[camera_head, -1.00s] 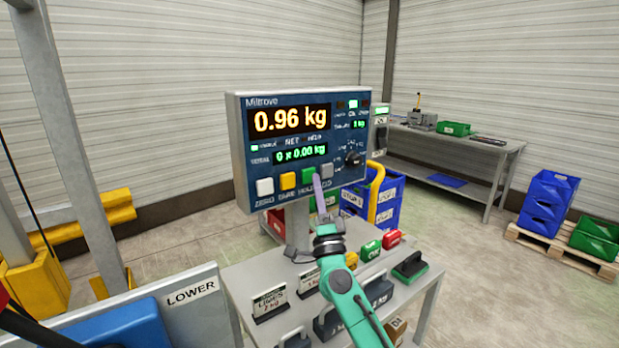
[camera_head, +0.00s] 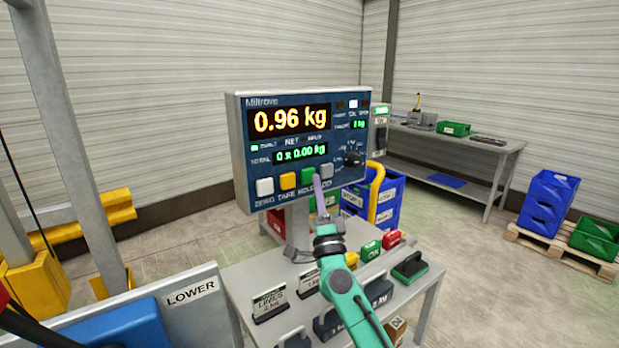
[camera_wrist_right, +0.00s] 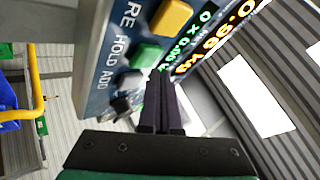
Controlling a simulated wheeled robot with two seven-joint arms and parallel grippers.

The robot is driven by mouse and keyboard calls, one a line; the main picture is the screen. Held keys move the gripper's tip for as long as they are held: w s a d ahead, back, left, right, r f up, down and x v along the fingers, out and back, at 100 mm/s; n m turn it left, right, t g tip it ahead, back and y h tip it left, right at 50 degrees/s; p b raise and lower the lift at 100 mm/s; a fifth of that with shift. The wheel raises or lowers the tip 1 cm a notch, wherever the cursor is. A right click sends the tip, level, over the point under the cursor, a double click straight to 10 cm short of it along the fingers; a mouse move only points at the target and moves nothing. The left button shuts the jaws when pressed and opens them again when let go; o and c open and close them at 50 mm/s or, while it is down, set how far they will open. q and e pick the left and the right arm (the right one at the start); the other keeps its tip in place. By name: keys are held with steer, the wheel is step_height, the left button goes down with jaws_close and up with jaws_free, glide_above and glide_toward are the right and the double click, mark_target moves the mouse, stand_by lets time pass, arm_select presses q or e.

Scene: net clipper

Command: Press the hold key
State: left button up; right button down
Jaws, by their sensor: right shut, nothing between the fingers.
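The weighing indicator (camera_head: 240,150) shows 0.96 kg on its upper display and 0 x 0.00 kg below. The green hold key (camera_head: 308,175) is in its bottom row, between the yellow tare key (camera_head: 288,181) and the grey add key (camera_head: 327,171). My right gripper (camera_head: 318,180) is shut and empty, its fingers pointing up at the panel by the green key's right side. In the right wrist view the fingertips (camera_wrist_right: 161,80) are close to the green key (camera_wrist_right: 147,56); I cannot tell whether they touch it. My left gripper is not in view.
Below the indicator is a grey table (camera_head: 240,272) with weights, labelled cards and small red and green items. A white zero key (camera_head: 265,187) is at the row's left end. Blue crates (camera_head: 385,210) stand behind. A panel marked LOWER (camera_head: 190,295) is at left.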

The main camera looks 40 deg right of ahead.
stand_by(0.4)
steer(key=shift+w, duration=0.45)
steer(key=shift+w, duration=0.4)
stand_by(0.4)
steer(key=shift+s, duration=0.15)
steer(key=shift+s+p, duration=0.35)
steer(key=shift+s, duration=0.4)
steer(key=s+p, duration=0.1)
steer(key=s, duration=0.4)
